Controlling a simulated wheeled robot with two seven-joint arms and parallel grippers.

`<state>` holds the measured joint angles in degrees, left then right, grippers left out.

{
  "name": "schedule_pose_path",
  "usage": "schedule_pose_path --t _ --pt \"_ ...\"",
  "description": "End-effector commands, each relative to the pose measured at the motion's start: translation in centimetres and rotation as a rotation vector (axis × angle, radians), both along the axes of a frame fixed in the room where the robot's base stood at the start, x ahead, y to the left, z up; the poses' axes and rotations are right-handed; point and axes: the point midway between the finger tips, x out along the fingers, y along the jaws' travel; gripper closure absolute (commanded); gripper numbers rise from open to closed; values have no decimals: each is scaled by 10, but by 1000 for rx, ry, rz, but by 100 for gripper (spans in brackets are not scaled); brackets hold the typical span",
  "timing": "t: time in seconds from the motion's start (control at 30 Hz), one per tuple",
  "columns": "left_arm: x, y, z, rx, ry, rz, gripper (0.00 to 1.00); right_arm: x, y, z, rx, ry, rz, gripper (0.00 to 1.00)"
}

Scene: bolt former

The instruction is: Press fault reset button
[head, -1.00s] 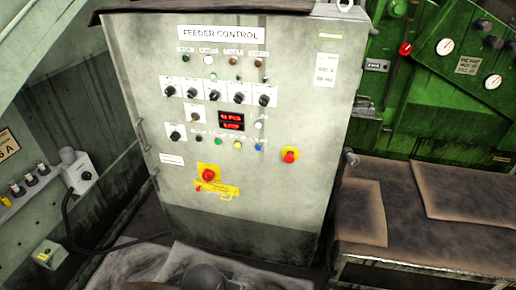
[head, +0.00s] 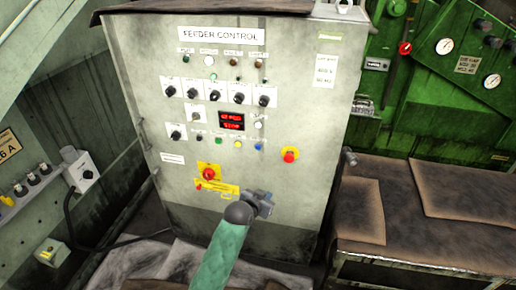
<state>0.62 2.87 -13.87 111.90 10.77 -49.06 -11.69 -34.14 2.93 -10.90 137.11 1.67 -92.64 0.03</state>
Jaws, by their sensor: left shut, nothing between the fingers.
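The grey feeder control cabinet (head: 290,220) stands upright in the middle. Its lower row has a black button (head: 198,138), a green button (head: 217,141), a yellow button (head: 237,143) and a blue button (head: 258,146). A white button (head: 258,124) sits right of the red display (head: 231,121). The small labels are too blurred to tell which one is the fault reset button. My left gripper (head: 265,204) is in front of the lower cabinet face, below the button row and apart from the buttons. It is shut and empty. My right gripper is out of view.
A red rotary switch (head: 209,174) on a yellow plate is left of my gripper. A bench (head: 430,240) stands at the right, and a green machine (head: 440,100) is behind it.

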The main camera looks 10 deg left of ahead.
Motion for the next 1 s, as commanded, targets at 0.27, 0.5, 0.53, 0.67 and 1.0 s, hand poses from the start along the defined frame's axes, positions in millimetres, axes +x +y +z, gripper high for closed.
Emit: schedule_pose_path --t 0.27,0.5,0.53,0.67,1.0 --pt "41 -5 6 4 -277 -12 100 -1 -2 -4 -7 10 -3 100" --pt "55 1 8 31 -513 21 100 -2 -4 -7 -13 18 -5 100" --pt "56 2 9 37 -543 28 100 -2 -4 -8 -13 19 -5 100" --pt "57 9 15 63 -675 66 100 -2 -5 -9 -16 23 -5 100" --pt "44 37 47 171 -1033 229 100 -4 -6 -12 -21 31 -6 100"
